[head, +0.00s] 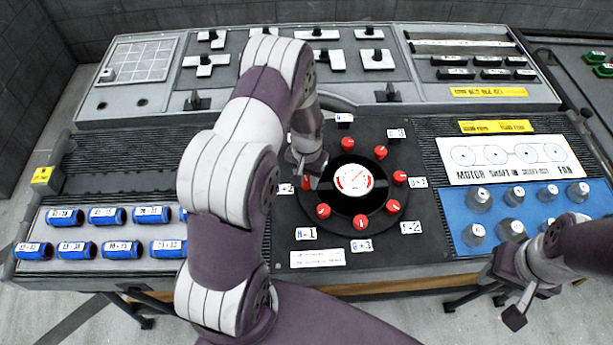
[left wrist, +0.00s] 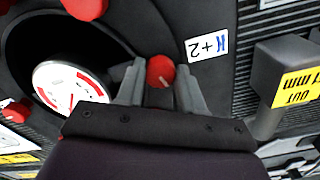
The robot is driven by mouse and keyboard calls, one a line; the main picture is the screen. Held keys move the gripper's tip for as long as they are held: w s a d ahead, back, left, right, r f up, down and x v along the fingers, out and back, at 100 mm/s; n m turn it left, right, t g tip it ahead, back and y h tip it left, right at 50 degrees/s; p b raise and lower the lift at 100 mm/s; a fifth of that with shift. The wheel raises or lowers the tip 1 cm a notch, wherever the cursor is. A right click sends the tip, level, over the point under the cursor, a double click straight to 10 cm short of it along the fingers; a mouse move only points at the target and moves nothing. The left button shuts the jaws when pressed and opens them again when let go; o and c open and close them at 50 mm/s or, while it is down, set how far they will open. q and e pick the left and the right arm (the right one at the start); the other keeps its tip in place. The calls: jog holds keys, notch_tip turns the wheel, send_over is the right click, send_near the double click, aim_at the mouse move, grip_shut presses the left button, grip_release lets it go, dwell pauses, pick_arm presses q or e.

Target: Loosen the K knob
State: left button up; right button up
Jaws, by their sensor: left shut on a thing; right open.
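A round dial with a white and red gauge (head: 353,180) sits in the dark centre panel, ringed by several red knobs. My left gripper (head: 306,175) is at the left side of this ring, shut on a red knob (left wrist: 160,72), with one finger on each side. A white label (left wrist: 207,46) beside this knob shows "+2" and a blue letter that I cannot read surely. In the head view the gripped knob (head: 306,183) is partly hidden by the gripper. My right gripper (head: 520,290) is open and empty, in front of the console's right side.
Blue cylinders (head: 108,216) with labels fill the tray at left. Grey knobs (head: 479,197) stand on the blue panel at right, near my right gripper. Black-handled switches (head: 205,65) line the back panel. Other red knobs (head: 323,210) sit close by the gripped one.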

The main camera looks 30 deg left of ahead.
aim_at(307, 180)
pick_arm(q)
jog(key=n, duration=1.1)
jog(key=shift+w+n, duration=0.1)
jog(key=shift+n, duration=1.7)
jog(key=o, duration=1)
jog(key=shift+o, duration=0.2)
notch_tip(307, 180, up, 13)
jog(key=b, duration=0.2)
jog(key=shift+f, duration=0.15)
